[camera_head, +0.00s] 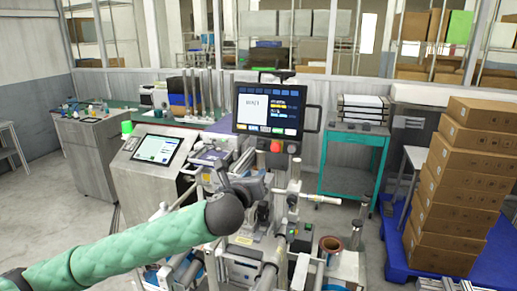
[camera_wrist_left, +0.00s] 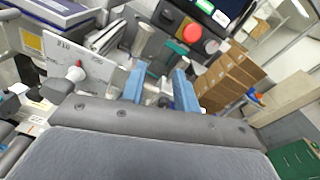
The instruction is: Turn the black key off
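I cannot make out the black key for certain in either view. In the left wrist view, a pale panel (camera_wrist_left: 88,68) with a small red-and-white knob (camera_wrist_left: 75,74) stands left of my left gripper. A red button (camera_wrist_left: 192,33) on the edge of the dark screen housing lies beyond the fingers. My left gripper (camera_wrist_left: 160,86) has two blue fingers spread apart with nothing seen between them. In the head view, my left gripper (camera_head: 258,184) is over the middle of the machine, partly hidden by its wrist. My right gripper is out of view.
A monitor (camera_head: 270,112) with a red button below it stands behind the gripper. A tilted touch screen (camera_head: 157,149) is at left. A small box with green and red buttons (camera_head: 299,236) is lower right. Stacked cartons (camera_head: 459,185) and a teal cart (camera_head: 350,180) stand at right.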

